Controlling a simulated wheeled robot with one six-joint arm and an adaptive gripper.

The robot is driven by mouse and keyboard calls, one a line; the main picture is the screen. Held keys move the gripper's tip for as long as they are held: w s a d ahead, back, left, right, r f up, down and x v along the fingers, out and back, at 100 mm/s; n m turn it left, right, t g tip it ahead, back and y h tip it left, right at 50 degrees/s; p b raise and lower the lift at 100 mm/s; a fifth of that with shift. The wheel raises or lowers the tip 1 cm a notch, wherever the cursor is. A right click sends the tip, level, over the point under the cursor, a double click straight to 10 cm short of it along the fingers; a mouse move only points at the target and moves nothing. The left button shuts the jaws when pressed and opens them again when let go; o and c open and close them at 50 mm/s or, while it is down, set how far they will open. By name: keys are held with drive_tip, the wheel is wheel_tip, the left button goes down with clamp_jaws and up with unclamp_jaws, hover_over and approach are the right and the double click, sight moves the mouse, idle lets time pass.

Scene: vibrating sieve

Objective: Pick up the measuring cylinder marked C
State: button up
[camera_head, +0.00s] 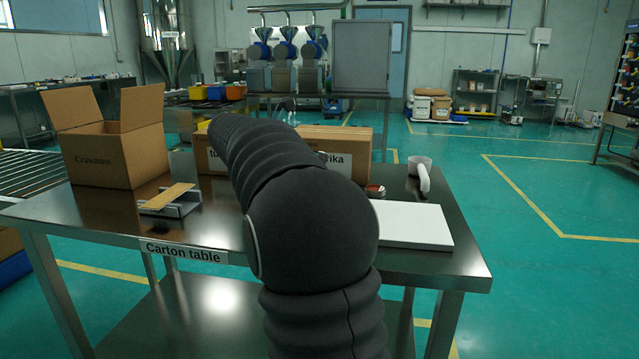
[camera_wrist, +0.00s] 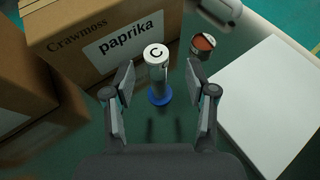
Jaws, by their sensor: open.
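The measuring cylinder marked C (camera_wrist: 158,75) stands upright on the metal carton table in the wrist view, with a white top lettered C and a blue base. My gripper (camera_wrist: 163,88) is open, one finger to the left of the cylinder and one to the right. Bare gaps show between each finger and the cylinder, and it is not held. In the head view my own dark arm hides the cylinder and my gripper.
A paprika carton (camera_wrist: 95,45) stands close behind the cylinder. A small tin with red contents (camera_wrist: 203,45) and a white slab (camera_wrist: 270,105) are to the right.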

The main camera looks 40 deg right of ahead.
drive_tip(key=x, duration=0.4)
drive_tip(key=shift+w+r, duration=0.2)
drive_tip(key=shift+w, duration=0.05)
clamp_jaws()
drive_tip(key=shift+r, duration=0.15)
